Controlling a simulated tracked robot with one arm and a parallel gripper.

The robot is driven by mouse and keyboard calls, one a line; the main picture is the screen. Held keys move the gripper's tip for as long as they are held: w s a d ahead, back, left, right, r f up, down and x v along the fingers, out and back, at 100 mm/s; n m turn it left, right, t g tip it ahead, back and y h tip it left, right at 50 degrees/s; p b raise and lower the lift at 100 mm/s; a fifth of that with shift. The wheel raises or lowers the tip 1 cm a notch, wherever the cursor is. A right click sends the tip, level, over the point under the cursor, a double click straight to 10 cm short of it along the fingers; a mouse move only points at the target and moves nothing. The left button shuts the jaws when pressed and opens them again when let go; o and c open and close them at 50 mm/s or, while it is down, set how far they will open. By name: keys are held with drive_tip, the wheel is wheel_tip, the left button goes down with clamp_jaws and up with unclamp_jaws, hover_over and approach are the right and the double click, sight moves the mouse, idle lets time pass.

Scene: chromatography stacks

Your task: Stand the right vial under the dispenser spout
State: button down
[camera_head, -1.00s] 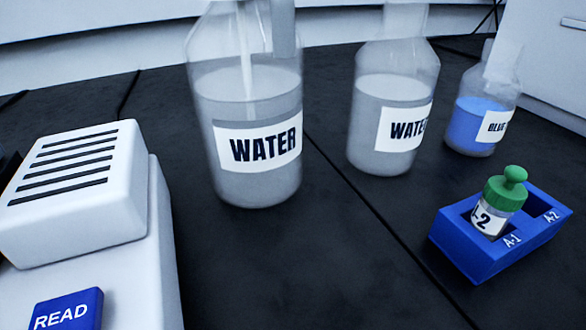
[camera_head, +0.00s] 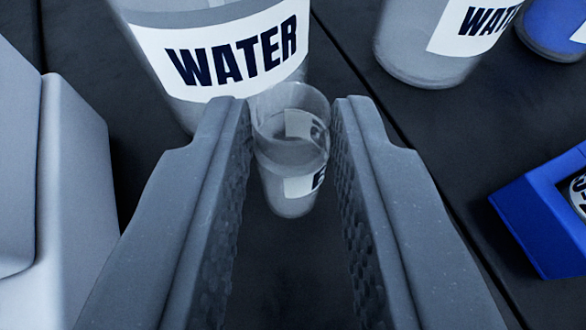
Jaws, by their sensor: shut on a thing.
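A small open clear glass vial (camera_head: 290,150) stands between the fingers of my gripper (camera_head: 292,125), with clear liquid in it and a white label turned mostly away. Only the edge of one dark letter shows on the label. My gripper is shut on this vial near the fingertips. The vial has no cap and looks upright. I cannot tell whether its base touches the bench. The dispenser spout is not in view.
A large bottle marked WATER (camera_head: 230,60) stands just behind the vial. A second WATER bottle (camera_head: 425,45) and a blue-filled bottle (camera_head: 553,22) stand at the upper right. A blue rack (camera_head: 540,215) is at the right edge. A white device (camera_head: 75,170) is at the left.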

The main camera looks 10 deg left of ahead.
sight(293, 195)
drive_tip(key=shift+f+b, duration=1.45)
drive_tip(key=shift+f, duration=0.15)
drive_tip(key=shift+r, duration=0.1)
drive_tip(key=c, duration=1.3)
unclamp_jaws()
drive_tip(key=shift+o, duration=0.2)
drive_tip(key=shift+r, duration=0.1)
drive_tip(key=p+v, duration=0.2)
drive_tip(key=v, duration=1)
drive_tip(key=shift+p, duration=0.35)
